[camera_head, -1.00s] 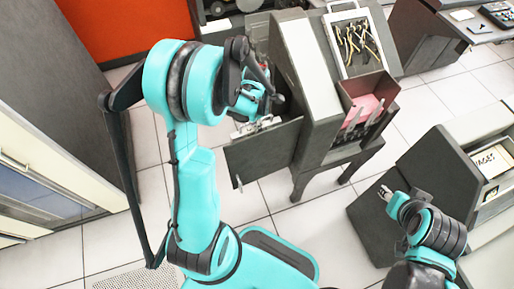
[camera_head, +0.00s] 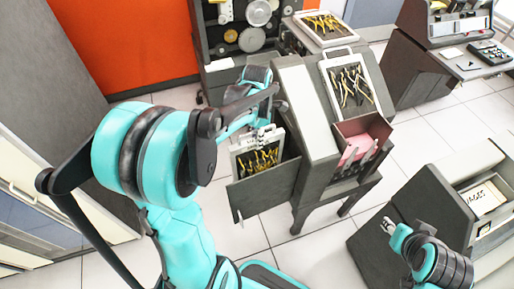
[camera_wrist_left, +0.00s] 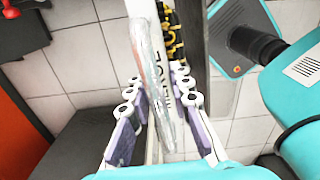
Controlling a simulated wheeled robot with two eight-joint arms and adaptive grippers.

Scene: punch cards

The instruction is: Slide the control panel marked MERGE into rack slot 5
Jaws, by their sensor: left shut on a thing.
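My left gripper (camera_head: 266,130) is shut on a framed panel (camera_head: 257,160) with yellow wires, held upright by its top edge beside the open door (camera_head: 268,188) of a grey machine (camera_head: 308,115). Numbered rack slots cannot be made out. My right gripper (camera_head: 388,226) is near a dark cabinet at lower right, too small to tell open or shut.
A dark cabinet (camera_head: 420,200) stands at right. Tiled floor is clear between.

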